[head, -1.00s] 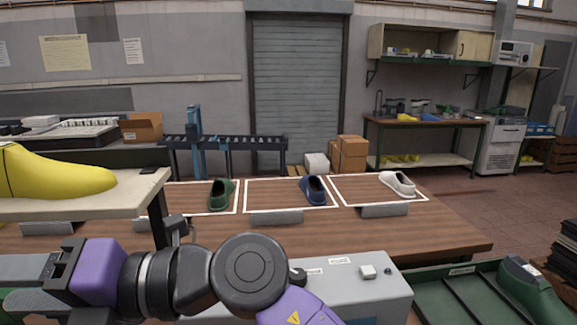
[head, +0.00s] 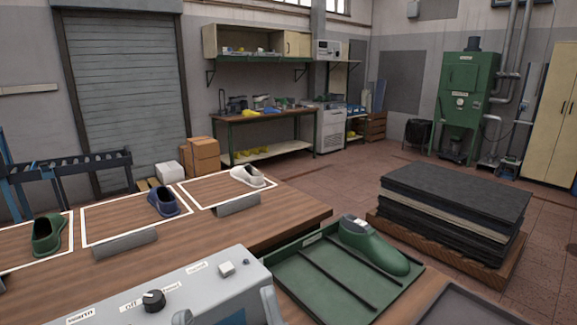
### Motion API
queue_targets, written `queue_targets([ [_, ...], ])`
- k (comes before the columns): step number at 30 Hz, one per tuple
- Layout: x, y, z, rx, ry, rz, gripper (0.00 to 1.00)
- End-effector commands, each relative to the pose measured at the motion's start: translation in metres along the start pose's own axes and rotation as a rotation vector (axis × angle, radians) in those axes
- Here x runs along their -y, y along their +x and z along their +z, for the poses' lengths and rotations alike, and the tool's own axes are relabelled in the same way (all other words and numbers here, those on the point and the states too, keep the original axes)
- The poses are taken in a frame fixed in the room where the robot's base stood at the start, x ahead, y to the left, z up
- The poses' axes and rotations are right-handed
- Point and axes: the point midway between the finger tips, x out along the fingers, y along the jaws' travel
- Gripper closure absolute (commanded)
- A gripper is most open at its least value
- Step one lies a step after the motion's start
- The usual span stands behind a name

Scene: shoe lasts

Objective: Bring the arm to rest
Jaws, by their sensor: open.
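My arm and my gripper do not show in the head view now, so how the jaws stand is hidden. A green shoe (head: 48,236), a blue shoe (head: 163,202) and a white shoe (head: 248,177) stand apart in white-outlined areas on the wooden table (head: 285,217). A green shoe last (head: 373,247) lies in a green divided tray (head: 325,295) at the front right.
A grey control box (head: 190,290) with a black knob fills the front left. A stack of dark sheets (head: 455,205) lies on a pallet at right. A workbench (head: 268,125) and a green machine (head: 466,95) stand behind. Open floor lies between.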

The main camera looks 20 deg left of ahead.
Motion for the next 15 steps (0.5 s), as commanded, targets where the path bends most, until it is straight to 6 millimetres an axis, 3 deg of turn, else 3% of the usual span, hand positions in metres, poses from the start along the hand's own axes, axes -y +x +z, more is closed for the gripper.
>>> queue_targets([
  [3, -0.037, -0.048, 0.021, 0.151, 0.016, 0.111, 0.42],
  [7, -0.071, -0.102, 0.034, 0.301, 0.027, 0.219, 0.42],
  [15, -0.120, -0.224, 0.033, 0.599, 0.031, 0.415, 0.42],
])
